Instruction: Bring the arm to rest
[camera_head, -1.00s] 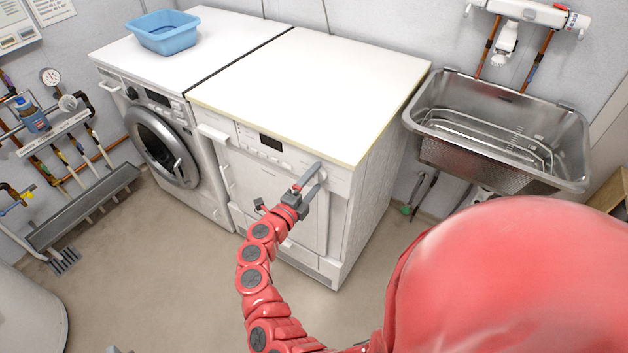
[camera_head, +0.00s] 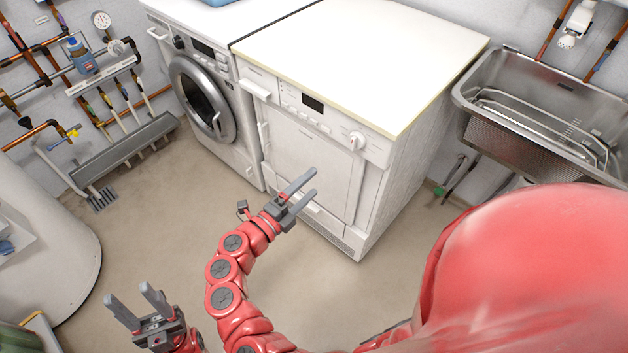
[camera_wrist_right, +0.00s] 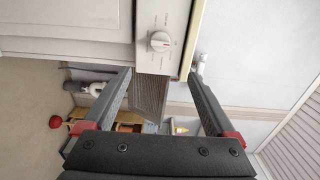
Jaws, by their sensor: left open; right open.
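My right gripper (camera_head: 312,182) is open and empty in the head view, in front of the right-hand white machine (camera_head: 290,150). It is left of and below the machine's round dial (camera_head: 356,140) in the picture, apart from it. In the right wrist view both fingers of the right gripper (camera_wrist_right: 165,85) are spread with nothing between them, and the dial (camera_wrist_right: 160,40) shows beyond them. My left gripper (camera_head: 128,291) is at the lower left of the head view, fingers apart and empty, above the floor.
A washing machine (camera_head: 203,95) stands left of the white machine. A metal sink (camera_head: 540,110) is on the right wall. A white tank (camera_head: 50,260) stands at the left. A blue basin (camera_head: 215,2) is cut off at the top. The floor (camera_head: 150,220) between is clear.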

